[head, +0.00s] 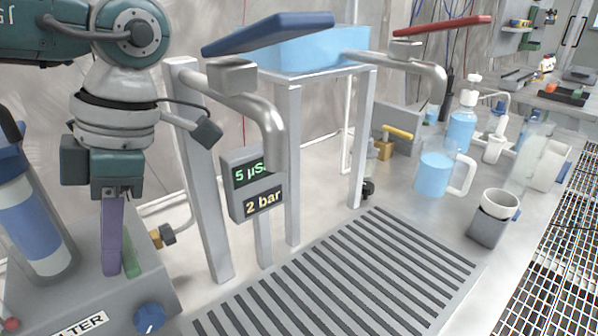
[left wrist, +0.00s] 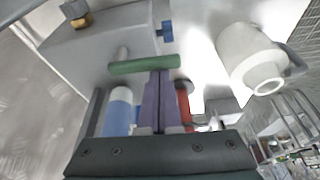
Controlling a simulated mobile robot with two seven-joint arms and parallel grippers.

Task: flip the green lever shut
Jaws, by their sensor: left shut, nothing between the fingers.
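The green lever (head: 131,256) shows at the lower left of the head view, partly hidden behind my left gripper's purple fingers. In the left wrist view the green lever (left wrist: 144,66) is a round bar lying crosswise at the fingertips. My left gripper (head: 111,268) points down beside the lever, above the grey filter housing. Its fingers are together with nothing between them, as the left wrist view of the gripper (left wrist: 160,75) also shows. I cannot tell whether the fingertips touch the lever. My right gripper is not in view.
The filter housing (head: 75,290) carries a blue knob (head: 149,318) and a blue-and-white cylinder (head: 35,215). A display (head: 255,183) and a post (head: 205,190) stand to the right. Blue (head: 268,33) and red (head: 442,25) levers sit on taps above a slotted grate (head: 340,280).

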